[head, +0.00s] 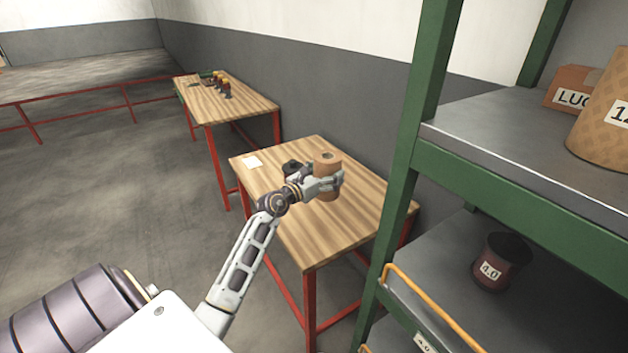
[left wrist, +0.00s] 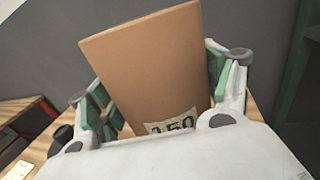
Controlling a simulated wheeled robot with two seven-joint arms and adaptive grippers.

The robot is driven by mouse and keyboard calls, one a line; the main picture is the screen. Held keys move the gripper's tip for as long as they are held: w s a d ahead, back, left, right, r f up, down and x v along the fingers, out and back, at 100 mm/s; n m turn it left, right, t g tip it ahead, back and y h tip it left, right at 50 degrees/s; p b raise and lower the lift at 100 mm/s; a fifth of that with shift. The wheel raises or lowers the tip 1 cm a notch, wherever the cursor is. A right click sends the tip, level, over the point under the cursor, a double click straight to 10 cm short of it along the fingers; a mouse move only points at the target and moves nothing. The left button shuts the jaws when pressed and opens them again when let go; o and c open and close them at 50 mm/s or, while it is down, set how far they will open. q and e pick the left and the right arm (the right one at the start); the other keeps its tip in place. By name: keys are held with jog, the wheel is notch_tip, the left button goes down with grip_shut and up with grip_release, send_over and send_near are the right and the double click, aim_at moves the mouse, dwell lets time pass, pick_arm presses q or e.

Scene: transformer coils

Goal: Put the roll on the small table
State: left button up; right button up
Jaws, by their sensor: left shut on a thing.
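The brown roll (head: 327,160) is in my left gripper (head: 325,182), over the small wooden table (head: 300,235) with red legs. In the left wrist view the roll (left wrist: 155,65) stands between the two fingers, slightly tilted in the picture, with a white label near its lower end. My left gripper (left wrist: 160,100) is shut on it. The gripper and roll hide the tabletop behind them, so I cannot tell whether the roll's bottom touches the table. My right gripper is not in view.
A white paper (head: 252,162) and a dark object (head: 291,167) are on the small table. Its front half is clear. A green-framed shelf (head: 520,175) with a dark red pot (head: 501,262) stands close on the right. Another wooden table (head: 225,103) with small items is behind.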

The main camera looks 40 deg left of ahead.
pick_arm(q)
jog(key=shift+f, duration=0.6)
notch_tip(320, 180, down, 4)
jog(key=shift+f+b, duration=0.1)
jog(key=shift+b, duration=0.85)
jog(key=shift+f, duration=0.1)
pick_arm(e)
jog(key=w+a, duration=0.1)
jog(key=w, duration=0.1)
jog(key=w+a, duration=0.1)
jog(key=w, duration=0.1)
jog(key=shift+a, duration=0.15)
